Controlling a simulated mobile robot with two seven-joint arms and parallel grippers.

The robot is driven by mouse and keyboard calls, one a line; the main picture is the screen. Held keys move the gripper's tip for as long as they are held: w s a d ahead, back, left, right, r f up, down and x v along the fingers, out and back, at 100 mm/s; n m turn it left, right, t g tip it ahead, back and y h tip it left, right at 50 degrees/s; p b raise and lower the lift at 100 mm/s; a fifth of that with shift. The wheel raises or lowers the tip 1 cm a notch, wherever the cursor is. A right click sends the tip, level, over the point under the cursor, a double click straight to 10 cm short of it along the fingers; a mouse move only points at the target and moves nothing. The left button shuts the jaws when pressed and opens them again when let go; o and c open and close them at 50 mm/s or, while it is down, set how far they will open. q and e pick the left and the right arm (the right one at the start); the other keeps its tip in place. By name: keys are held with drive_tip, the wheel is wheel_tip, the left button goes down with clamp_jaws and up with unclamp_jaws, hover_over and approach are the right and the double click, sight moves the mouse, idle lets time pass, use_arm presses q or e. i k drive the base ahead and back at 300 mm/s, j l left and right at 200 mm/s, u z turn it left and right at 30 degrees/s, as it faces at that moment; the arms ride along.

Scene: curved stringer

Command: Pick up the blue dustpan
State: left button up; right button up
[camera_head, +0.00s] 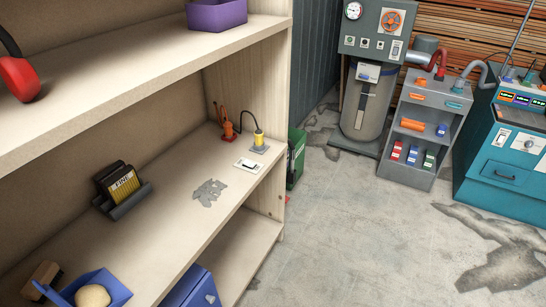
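A blue dustpan-like tray (115,288) is at the bottom left corner, on the middle shelf board (150,240). A short blue piece like a handle sticks out on its left side. A round tan object (92,297) sits in it. The picture's bottom edge cuts off its near part. Neither of my grippers is in view.
A brown block (46,273) stands just behind the tray. On the same board are a dark holder with a yellow card (122,188), grey scraps (209,192) and a small lamp-like item (259,139). A blue bin (190,290) sits below. The floor (350,230) at right is open.

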sight(99, 288)
drive_tip(key=i+l+z, duration=0.1)
drive_tip(key=i+l+u, duration=0.1)
drive_tip(key=i+l, duration=0.2)
drive_tip(key=i+l+u, duration=0.1)
drive_tip(key=i+l, duration=0.4)
drive_tip(key=l, duration=0.2)
drive_tip(key=i+l+u, duration=0.25)
drive_tip(key=i+l, duration=0.25)
drive_tip(key=l, duration=0.25)
drive_tip(key=i+l+u, duration=0.1)
drive_tip(key=l, duration=0.3)
drive_tip(key=i+l, duration=0.35)
drive_tip(key=k+j+u, duration=0.3)
drive_tip(key=j, duration=0.2)
drive_tip(key=j+u, duration=0.25)
drive_tip(key=j, duration=0.25)
drive_tip(key=k+j+u, duration=0.15)
drive_tip(key=j+u, duration=0.15)
drive_tip(key=j, duration=0.25)
drive_tip(key=j+u, duration=0.25)
drive_tip(key=j, duration=0.3)
